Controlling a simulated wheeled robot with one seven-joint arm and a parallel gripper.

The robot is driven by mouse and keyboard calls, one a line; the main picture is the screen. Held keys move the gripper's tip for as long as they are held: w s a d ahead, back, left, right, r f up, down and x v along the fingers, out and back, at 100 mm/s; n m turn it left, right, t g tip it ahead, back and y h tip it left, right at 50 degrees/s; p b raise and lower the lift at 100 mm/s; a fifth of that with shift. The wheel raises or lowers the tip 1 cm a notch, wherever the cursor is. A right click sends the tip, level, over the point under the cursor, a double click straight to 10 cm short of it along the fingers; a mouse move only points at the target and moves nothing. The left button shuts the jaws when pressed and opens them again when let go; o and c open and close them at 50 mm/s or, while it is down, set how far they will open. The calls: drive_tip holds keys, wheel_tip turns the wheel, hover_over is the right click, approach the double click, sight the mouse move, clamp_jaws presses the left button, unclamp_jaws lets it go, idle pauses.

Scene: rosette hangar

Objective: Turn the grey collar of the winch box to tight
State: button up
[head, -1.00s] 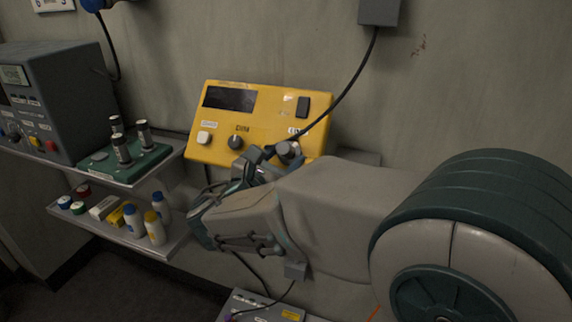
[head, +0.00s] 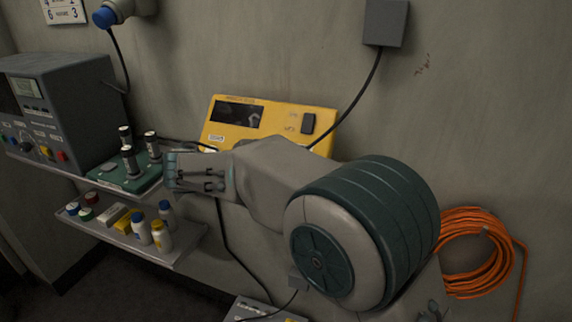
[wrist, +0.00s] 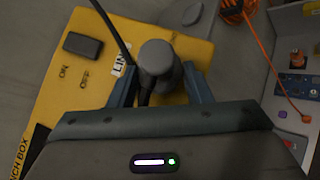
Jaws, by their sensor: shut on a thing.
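The yellow winch box (head: 274,115) is on the wall in the head view, its lower front hidden by my arm. It also fills the left of the wrist view (wrist: 150,30). The grey collar (wrist: 157,57) is a round stub at the box's edge by a LINE label, with a black cable beside it. My gripper (wrist: 160,88) has one finger on each side of the collar and is shut on it. In the head view, my arm hides the collar and fingertips. I cannot read any tight mark.
A black cable (head: 357,95) runs from a grey wall box (head: 385,22) to the winch box. Left are a grey instrument (head: 58,100), a green stand (head: 125,180) with dark cylinders, and a lower shelf (head: 180,247) with bottles. An orange coil (head: 477,252) hangs right.

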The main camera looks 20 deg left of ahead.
drive_tip(key=shift+w+r+m+g+p, duration=0.15)
drive_tip(key=shift+m+g+p, duration=0.45)
drive_tip(key=shift+m+g, duration=0.45)
drive_tip(key=shift+m, duration=0.25)
drive_tip(key=o, duration=1)
drive_tip(key=p+v, duration=0.1)
drive_tip(key=v, duration=1.3)
